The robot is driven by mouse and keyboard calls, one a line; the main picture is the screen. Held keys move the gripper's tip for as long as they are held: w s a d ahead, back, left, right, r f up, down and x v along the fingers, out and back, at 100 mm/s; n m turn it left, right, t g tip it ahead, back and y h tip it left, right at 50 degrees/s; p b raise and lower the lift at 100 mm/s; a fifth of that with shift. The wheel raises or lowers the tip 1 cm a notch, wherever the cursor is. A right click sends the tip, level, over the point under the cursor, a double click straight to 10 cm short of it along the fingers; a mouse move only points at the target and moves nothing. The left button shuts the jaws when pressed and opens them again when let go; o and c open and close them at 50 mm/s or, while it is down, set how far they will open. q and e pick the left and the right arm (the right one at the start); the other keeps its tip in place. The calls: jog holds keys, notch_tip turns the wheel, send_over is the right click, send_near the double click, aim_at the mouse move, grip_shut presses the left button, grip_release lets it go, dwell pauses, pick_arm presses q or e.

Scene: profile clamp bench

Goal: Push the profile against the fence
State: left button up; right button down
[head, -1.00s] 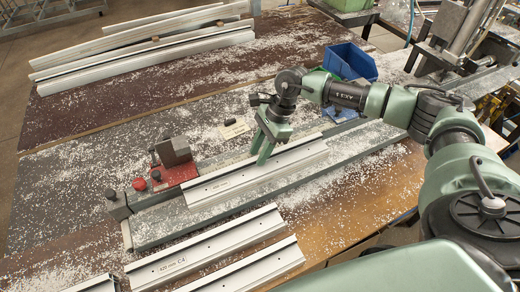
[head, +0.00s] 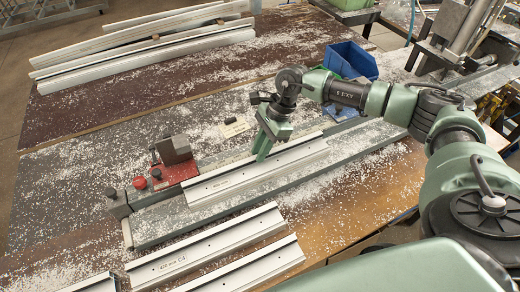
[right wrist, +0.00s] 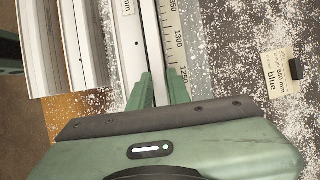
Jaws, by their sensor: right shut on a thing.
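The silver aluminium profile (head: 222,184) with a paper label lies lengthwise on the grey bed of the clamp bench (head: 155,231). My right gripper (head: 262,154) points down at the profile's far edge, around the middle of its length. In the right wrist view its fingers (right wrist: 161,88) are shut on the upright edge of the profile (right wrist: 134,45). A scale strip with numbers (right wrist: 176,40) runs alongside the profile, close to that edge. Any gap between profile and fence is too small to tell. My left gripper is not in view.
A red clamp with a grey block (head: 175,160) stands at the left end of the bed. More profiles (head: 205,244) lie in front, and long ones (head: 140,50) behind. A blue bin (head: 350,62) and a small label card (head: 235,128) are behind the bed. White chips cover the table.

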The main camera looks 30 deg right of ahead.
dwell(0.5)
jog(key=c, duration=1.3)
grip_release()
jog(key=shift+o, duration=0.2)
jog(key=b+v, duration=0.2)
jog(key=v, duration=0.6)
jog(key=shift+b, duration=0.4)
